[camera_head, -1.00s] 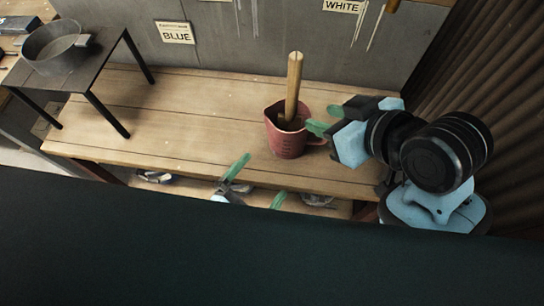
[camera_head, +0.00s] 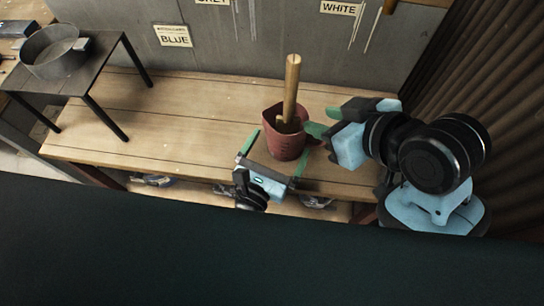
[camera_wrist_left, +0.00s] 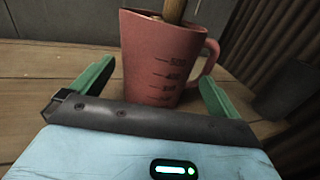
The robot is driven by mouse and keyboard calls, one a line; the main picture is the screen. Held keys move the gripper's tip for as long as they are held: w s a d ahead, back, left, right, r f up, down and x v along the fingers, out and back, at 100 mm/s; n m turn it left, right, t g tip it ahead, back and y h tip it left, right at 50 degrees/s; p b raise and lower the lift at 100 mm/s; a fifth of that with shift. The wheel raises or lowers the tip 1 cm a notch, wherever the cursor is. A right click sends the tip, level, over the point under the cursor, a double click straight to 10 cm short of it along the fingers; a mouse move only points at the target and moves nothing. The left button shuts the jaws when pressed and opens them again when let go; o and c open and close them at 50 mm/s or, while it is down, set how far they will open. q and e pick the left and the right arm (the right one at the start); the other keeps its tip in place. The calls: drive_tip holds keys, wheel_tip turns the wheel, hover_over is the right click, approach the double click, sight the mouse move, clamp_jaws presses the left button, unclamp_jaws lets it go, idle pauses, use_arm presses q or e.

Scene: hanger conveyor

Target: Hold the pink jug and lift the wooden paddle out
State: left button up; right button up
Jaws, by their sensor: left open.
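The pink jug (camera_head: 284,143) stands upright on the wooden bench, its handle toward the right. The wooden paddle (camera_head: 291,85) stands in it, tilted slightly, its handle above the rim and its lower end hidden inside. My left gripper (camera_head: 279,145) is open in front of the jug, one finger toward each side. In the left wrist view, the jug (camera_wrist_left: 160,60) is ahead between the spread green fingers, with no clear grip on it. My right gripper (camera_head: 325,121) is by the jug's handle side, its two green fingertips apart and nothing visibly held.
The wooden bench (camera_head: 190,110) is clear to the left of the jug. A dark small table (camera_head: 85,75) with a metal pan (camera_head: 55,52) stands at the far left. The grey wall is behind, and a ribbed dark wall (camera_head: 490,90) rises at the right.

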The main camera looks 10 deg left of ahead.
sight(287, 124)
use_arm(q)
drive_tip(key=shift+x, duration=2.2)
drive_tip(key=c, duration=1.2)
drive_tip(key=shift+o, duration=0.2)
